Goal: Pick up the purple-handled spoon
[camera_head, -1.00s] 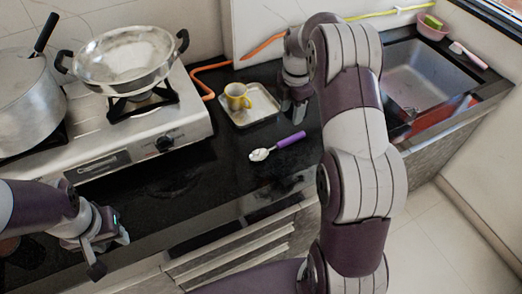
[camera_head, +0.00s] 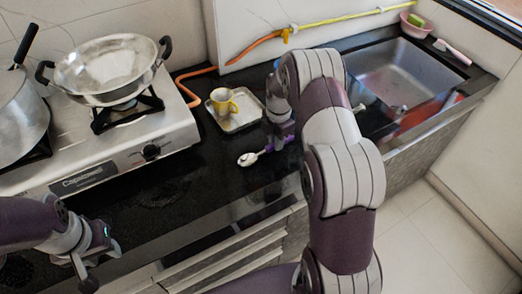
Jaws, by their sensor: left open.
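The purple-handled spoon (camera_head: 248,159) lies on the black counter in front of the small tray. Its silver bowl points left, and its purple handle is partly hidden behind my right gripper. My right gripper (camera_head: 279,143) points down over the handle, at or very close to it. Its fingers are too small and covered to show whether they are open or shut on the handle. My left gripper (camera_head: 95,268) is open and empty at the lower left, over the counter's front edge, far from the spoon.
A stove (camera_head: 125,150) with a wok (camera_head: 105,68) and a pot is at left. A sink (camera_head: 405,75) lies right of my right arm. Counter left of the spoon is clear.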

